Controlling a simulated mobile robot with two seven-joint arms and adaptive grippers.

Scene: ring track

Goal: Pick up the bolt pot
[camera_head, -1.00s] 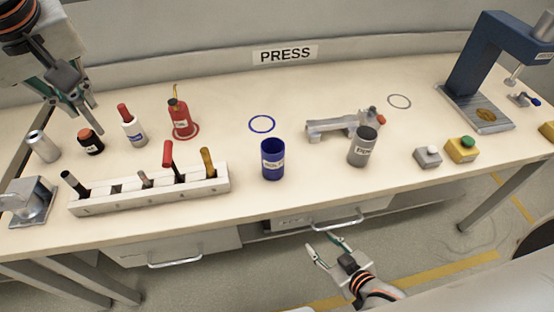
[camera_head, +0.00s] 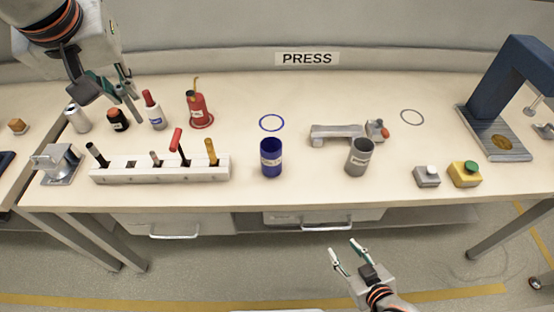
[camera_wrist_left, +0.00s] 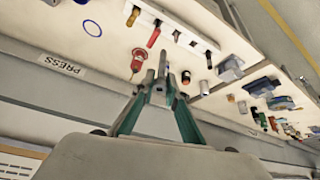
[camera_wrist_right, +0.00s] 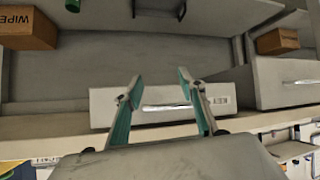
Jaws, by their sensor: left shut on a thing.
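A blue pot (camera_head: 271,160) with a pale label stands upright near the front middle of the bench; its label is too small to read surely. A grey pot (camera_head: 359,158), also labelled, stands to its right. My left gripper (camera_head: 134,106) is above the back left of the bench, far from both pots. It is shut on a small grey thing (camera_wrist_left: 159,82), mostly hidden by the fingers and not clear enough to name. My right gripper (camera_head: 342,247) is open and empty, low in front of the bench; the right wrist view shows its spread fingers (camera_wrist_right: 160,77) facing a drawer.
A white rack (camera_head: 160,170) with upright tools is left of the blue pot. A red oil can (camera_head: 199,108), a red-capped bottle (camera_head: 154,112) and small cans stand behind it. A blue press (camera_head: 496,90) and button boxes (camera_head: 464,174) are at right. Drawers (camera_head: 323,217) hang beneath.

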